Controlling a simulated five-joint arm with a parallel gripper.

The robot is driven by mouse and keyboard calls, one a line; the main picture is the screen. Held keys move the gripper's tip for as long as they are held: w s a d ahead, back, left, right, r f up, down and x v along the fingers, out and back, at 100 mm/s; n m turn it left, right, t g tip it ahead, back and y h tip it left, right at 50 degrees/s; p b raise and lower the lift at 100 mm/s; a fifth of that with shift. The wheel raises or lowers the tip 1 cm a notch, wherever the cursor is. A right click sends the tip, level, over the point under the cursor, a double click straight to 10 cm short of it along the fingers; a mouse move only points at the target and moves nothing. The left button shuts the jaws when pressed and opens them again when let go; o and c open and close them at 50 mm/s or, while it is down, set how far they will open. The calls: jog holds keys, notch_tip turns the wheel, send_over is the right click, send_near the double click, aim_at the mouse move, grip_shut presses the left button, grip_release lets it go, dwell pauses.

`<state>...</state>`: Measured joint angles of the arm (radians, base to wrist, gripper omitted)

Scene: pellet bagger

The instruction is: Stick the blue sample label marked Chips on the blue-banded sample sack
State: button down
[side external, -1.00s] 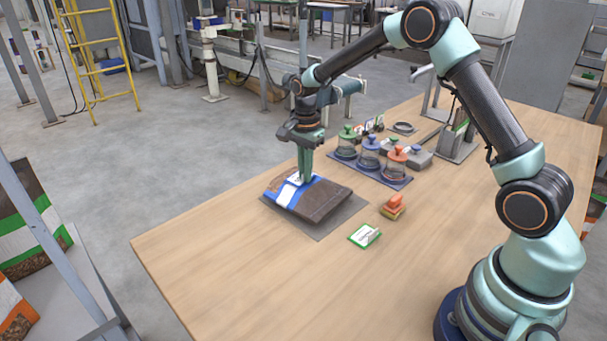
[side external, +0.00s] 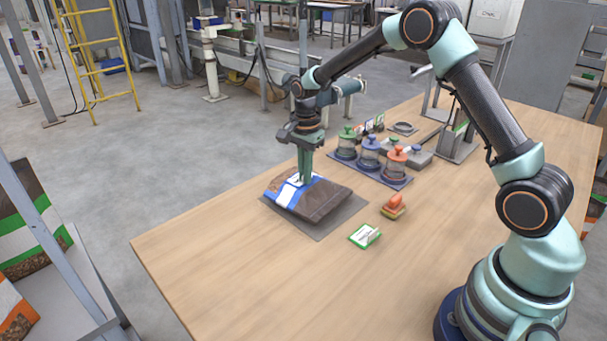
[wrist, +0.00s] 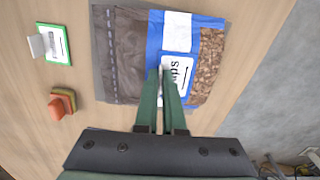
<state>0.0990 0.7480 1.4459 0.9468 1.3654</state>
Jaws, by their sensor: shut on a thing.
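The sample sack (side external: 325,205) is brown with a blue band and lies flat on a grey mat (side external: 345,216). In the wrist view the sack (wrist: 127,50) also shows a white panel on its band and a picture of brown chips. The blue-edged white label (wrist: 180,70) is at the blue band, its print partly hidden by my fingers; "ips" is readable. My gripper (wrist: 163,73) is shut on the label, and its fingertips (side external: 304,181) are down at the sack's band. The label appears to lie on or just above the sack; I cannot tell if it touches everywhere.
A green-edged label (side external: 365,236) and an orange-red handled block (side external: 394,207) lie near the sack. Several lidded jars (side external: 369,157) stand on a blue tray (side external: 400,182) behind. The table's front left is clear.

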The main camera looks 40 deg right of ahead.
jog(key=shift+f, duration=0.1)
jog(key=c, duration=0.9)
grip_release()
jog(key=shift+c, duration=0.2)
notch_tip(320, 180, up, 12)
